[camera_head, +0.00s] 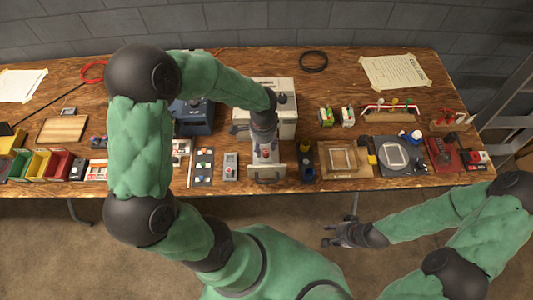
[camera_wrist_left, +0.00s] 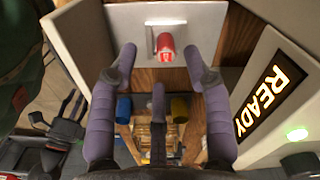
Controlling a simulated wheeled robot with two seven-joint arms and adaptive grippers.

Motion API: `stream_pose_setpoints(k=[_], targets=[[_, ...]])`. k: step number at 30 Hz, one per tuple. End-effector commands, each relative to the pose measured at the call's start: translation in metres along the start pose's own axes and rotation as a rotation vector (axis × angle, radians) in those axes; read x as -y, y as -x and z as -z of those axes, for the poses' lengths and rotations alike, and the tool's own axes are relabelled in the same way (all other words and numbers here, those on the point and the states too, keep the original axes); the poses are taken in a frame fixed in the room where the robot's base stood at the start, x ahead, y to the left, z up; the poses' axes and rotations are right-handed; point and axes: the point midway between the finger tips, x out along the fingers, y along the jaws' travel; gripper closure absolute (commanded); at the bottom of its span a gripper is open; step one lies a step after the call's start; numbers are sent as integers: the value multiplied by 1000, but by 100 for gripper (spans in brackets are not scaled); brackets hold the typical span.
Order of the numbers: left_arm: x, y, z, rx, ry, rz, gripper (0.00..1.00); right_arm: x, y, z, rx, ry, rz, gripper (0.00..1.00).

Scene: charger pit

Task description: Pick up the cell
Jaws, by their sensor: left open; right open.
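The cell is a red cylinder (camera_wrist_left: 166,46) with a pale marking, seen in the left wrist view on a pale tray (camera_wrist_left: 205,20). My left gripper (camera_wrist_left: 160,62) is open, with purple fingers to the left and right of the cell and a third finger below it. I cannot tell if any finger touches the cell. In the head view the left gripper (camera_head: 265,143) hangs over the pale charger's front (camera_head: 289,113), and largely hides the cell. My right gripper (camera_head: 343,236) is open and empty, in front of the table's edge.
A lit READY sign (camera_wrist_left: 266,94) and a green light (camera_wrist_left: 297,133) are close on the right in the wrist view. A blue device (camera_head: 192,117) stands left of the charger. A wooden frame (camera_head: 343,159) and several small items crowd the table's right.

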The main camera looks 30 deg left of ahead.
Motion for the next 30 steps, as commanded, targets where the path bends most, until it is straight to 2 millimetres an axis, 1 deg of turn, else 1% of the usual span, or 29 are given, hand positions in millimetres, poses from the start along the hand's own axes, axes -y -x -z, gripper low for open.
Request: stream_pose_setpoints(k=[5, 11, 15, 22, 23, 24, 26, 27, 28, 30], targets=[[1, -10, 3, 0, 1, 0, 51, -2, -5, 0, 0, 0, 0, 56], [3, -38, 12, 0, 0, -1, 51, -7, -19, 1, 0, 0, 0, 56], [3, -53, 11, 1, 1, -1, 51, -9, -25, 1, 0, 0, 0, 56], [3, -54, 11, -1, 2, 0, 51, -8, -24, 1, 0, 0, 0, 56], [3, -54, 11, -1, 2, 0, 53, -8, -24, 1, -1, 0, 0, 56], [3, -54, 11, -1, 2, 0, 65, -8, -24, 1, -1, 0, 0, 56], [3, -54, 11, -1, 1, 0, 82, -8, -24, 1, -1, 0, 0, 56], [3, -54, 11, -1, 1, 0, 93, -8, -24, 1, -1, 0, 0, 56], [3, -54, 11, -1, 1, 0, 100, -8, -24, 1, -1, 0, 0, 56], [3, -54, 11, -1, 1, 0, 100, -8, -24, 1, -1, 0, 0, 56]])
